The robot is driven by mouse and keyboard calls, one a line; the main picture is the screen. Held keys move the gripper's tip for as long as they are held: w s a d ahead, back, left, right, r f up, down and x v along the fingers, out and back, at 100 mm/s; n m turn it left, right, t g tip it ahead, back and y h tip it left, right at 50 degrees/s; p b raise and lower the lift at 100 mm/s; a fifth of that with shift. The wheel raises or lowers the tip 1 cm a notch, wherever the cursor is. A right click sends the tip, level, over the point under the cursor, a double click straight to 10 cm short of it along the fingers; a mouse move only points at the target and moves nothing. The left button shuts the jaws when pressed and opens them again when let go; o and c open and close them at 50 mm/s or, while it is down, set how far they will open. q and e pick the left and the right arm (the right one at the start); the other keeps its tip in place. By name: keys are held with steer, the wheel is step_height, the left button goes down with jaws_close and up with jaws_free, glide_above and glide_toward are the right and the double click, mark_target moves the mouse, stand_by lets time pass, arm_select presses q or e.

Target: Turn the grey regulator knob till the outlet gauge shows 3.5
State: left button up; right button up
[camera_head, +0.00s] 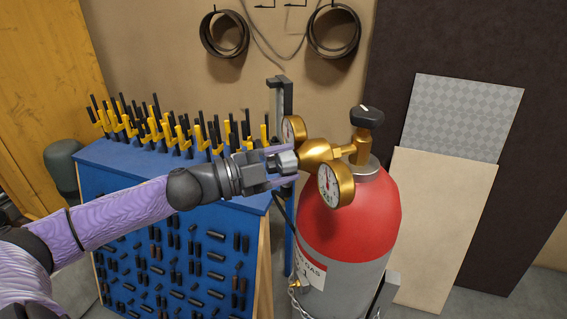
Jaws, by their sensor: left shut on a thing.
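The grey regulator knob (288,161) is at the left end of the brass regulator (318,152), which is mounted at the top of a red and grey gas cylinder (345,222). My left gripper (283,164) reaches in from the left and is shut on the knob, its fingers covering part of it. One round brass gauge (335,186) faces me below the regulator body; its needle and numbers are too small to read. A second gauge (293,130) is above the knob, turned aside. I cannot tell which is the outlet gauge. My right gripper is not in view.
A black valve handle (366,116) tops the cylinder. A blue cabinet (180,250) with rows of yellow and black clamps (180,130) stands under my left forearm. Coiled hoses (225,34) hang on the wall. Boards (445,225) lean at the right. A chain (300,303) hangs by the cylinder.

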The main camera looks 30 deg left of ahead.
arm_select(q)
steer(key=m+b, duration=0.1)
steer(key=m, duration=0.4)
steer(key=shift+f+m, duration=0.1)
steer(key=shift+m, duration=0.3)
stand_by(0.4)
steer(key=o, duration=1.3)
steer(key=shift+s+a+b, duration=0.35)
steer(key=shift+s+b, duration=0.05)
steer(key=shift+s, duration=0.05)
steer(key=p+v, duration=0.1)
steer(key=v, duration=0.8)
steer(key=shift+w, duration=0.1)
